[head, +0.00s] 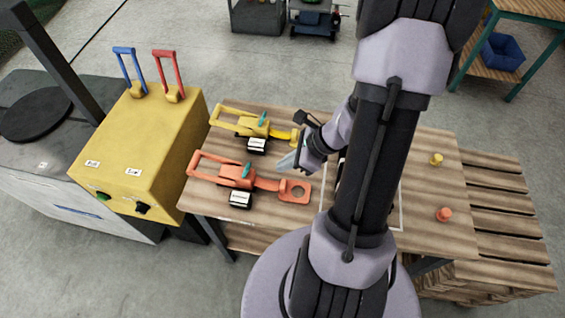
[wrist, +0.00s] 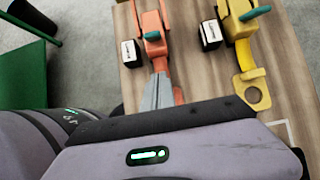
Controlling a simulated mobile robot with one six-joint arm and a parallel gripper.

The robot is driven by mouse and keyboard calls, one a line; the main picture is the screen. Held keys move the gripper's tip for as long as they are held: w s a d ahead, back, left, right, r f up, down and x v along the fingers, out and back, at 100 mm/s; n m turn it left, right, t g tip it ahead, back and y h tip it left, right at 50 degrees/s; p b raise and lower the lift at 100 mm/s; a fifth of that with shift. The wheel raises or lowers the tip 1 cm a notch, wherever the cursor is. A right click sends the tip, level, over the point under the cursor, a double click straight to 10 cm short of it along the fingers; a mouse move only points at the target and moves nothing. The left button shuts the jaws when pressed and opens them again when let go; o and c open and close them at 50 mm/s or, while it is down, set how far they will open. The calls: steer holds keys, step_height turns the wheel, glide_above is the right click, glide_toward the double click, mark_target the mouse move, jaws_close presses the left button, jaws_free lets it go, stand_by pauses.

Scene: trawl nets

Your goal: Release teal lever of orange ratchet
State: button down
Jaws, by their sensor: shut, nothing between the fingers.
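The orange ratchet (head: 233,174) lies on the left part of the wooden table, its open loop handle pointing left and its ring end to the right. Its small teal lever (head: 247,169) sits on top of the body; the lever also shows in the wrist view (wrist: 152,37). My gripper (head: 287,161) is shut and empty, above and to the right of the teal lever in the head view. In the wrist view the shut fingertips (wrist: 159,78) overlap the orange ratchet's arm, just below the lever. Contact cannot be told.
A yellow ratchet (head: 240,122) with its own teal lever lies behind the orange one. Black-and-white labelled blocks sit beside both. A yellow control box (head: 145,150) with blue and red levers stands left. Yellow (head: 436,159) and orange (head: 444,214) pegs stand on the table's right.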

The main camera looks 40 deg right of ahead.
mark_target(246, 170)
steer(key=b+x, duration=0.2)
steer(key=x, duration=0.4)
steer(key=shift+f+b, duration=0.25)
steer(key=shift+b, duration=0.15)
steer(key=w+a+r, duration=0.2)
steer(key=w, duration=0.1)
steer(key=shift+a, duration=0.15)
steer(key=shift+r+p, duration=0.1)
steer(key=shift+p, duration=0.25)
